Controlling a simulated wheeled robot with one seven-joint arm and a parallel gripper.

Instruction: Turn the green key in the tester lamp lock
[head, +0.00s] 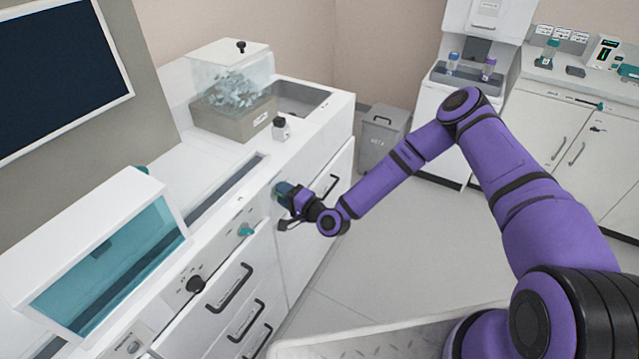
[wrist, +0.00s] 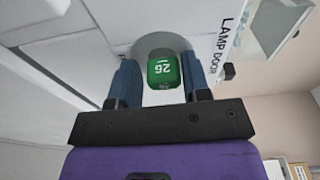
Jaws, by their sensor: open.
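The green key (wrist: 164,71), marked 26 and seen upside down, stands in the round grey lock (wrist: 158,43) in the wrist view. The panel beside the lock carries a label (wrist: 229,38) reading LAMP DOOR. My gripper (wrist: 158,66) is open, with one blue finger on each side of the key. A gap shows between the key and each finger. In the head view my gripper (head: 284,193) is at the white cabinet front, and it hides the key and lock there.
A teal knob (head: 246,230) and a black knob (head: 195,284) stick out of the cabinet front to the left. Black drawer handles (head: 230,288) are below them. A grey bin (head: 381,138) stands behind. The floor (head: 400,230) beside the cabinet is clear.

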